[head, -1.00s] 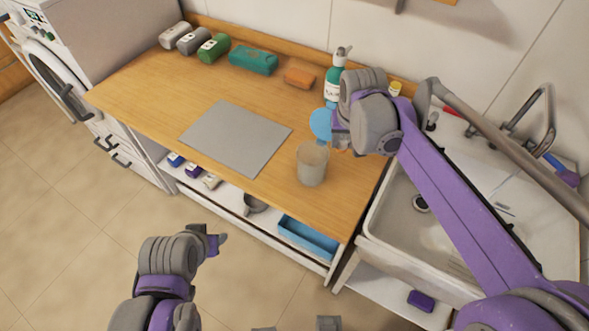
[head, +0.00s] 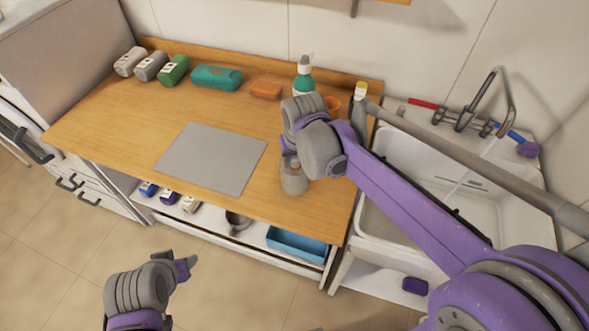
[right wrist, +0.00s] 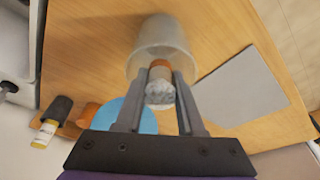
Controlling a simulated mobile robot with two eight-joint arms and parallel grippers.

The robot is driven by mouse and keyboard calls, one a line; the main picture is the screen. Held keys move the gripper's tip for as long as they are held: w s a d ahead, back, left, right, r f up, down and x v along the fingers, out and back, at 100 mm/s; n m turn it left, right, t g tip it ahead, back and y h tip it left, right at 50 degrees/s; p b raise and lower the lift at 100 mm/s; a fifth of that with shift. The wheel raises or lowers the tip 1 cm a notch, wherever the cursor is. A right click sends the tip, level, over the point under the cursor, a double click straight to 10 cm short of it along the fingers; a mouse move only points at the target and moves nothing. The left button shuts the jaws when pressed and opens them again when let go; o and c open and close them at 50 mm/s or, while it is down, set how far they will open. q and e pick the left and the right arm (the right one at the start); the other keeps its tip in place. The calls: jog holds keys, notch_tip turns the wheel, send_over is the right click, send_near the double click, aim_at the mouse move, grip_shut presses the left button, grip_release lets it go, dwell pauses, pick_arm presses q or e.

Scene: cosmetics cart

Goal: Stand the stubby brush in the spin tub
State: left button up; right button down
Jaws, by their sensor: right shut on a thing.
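The spin tub (head: 294,182), a translucent greyish cup, stands upright near the front right of the wooden counter; it also shows in the right wrist view (right wrist: 160,32). My right gripper (head: 291,155) is directly above the tub's mouth. In the right wrist view its fingers (right wrist: 160,85) are shut on the stubby brush (right wrist: 160,94), which has a mottled grey-white end and an orange part. The orange part overlaps the tub's mouth; I cannot tell how deep it sits. My left gripper (head: 186,268) is away from the counter, low in the picture; its jaw state is unclear.
A blue disc (right wrist: 138,113) lies beside the tub. A grey mat (head: 212,158) is left of it. Behind are a teal pump bottle (head: 304,78), an orange cup (head: 332,105), an orange block (head: 265,90) and a teal pack (head: 216,77). A sink (head: 440,170) is at right.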

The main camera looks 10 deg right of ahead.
aim_at(295, 171)
jog(key=shift+f, duration=2)
jog(key=shift+f+b, duration=0.5)
jog(key=shift+f, duration=0.1)
jog(key=c, duration=0.8)
grip_release()
